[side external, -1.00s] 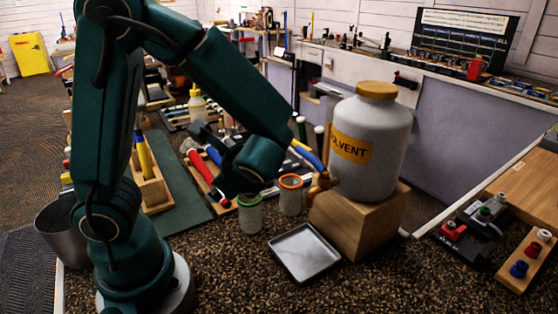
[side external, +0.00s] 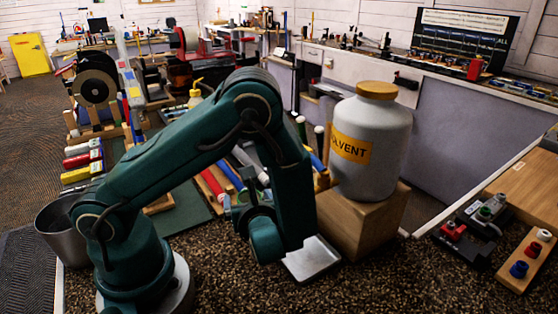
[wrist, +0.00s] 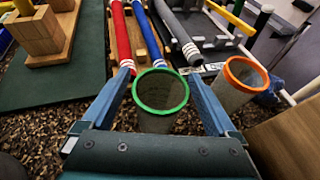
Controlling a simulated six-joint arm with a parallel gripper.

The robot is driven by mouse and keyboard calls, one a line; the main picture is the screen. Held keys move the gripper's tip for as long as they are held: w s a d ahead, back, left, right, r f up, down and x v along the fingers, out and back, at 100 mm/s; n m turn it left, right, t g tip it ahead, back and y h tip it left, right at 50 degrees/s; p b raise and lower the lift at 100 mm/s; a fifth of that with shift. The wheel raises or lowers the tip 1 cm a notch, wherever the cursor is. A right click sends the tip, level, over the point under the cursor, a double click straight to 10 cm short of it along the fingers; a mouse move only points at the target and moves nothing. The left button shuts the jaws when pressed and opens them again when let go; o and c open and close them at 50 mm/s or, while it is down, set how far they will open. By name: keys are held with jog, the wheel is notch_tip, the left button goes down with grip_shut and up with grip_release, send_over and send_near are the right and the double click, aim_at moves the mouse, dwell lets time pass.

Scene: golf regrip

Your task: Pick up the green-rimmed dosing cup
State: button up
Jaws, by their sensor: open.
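The green-rimmed dosing cup (wrist: 160,92) is a clear cup with a bright green rim. In the wrist view it stands upright in the middle, its rim showing between the two blue fingers. My gripper (wrist: 162,80) is open, with a visible gap between each finger and the rim. I cannot tell how far down the fingers reach along the cup. The lower part of the cup is hidden by the gripper body.
An orange-rimmed cup (wrist: 243,75) stands close to the right finger. Red, blue and grey grips (wrist: 150,35) lie beyond the cup. In the side view, a metal tray (side external: 312,262) and a wooden block (side external: 362,225) bearing a solvent bottle (side external: 372,140) are right of my gripper.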

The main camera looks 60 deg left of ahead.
jog(key=shift+w+a+f, duration=0.15)
jog(key=shift+a+f, duration=0.05)
jog(key=shift+a, duration=0.2)
jog(key=c, duration=1.4)
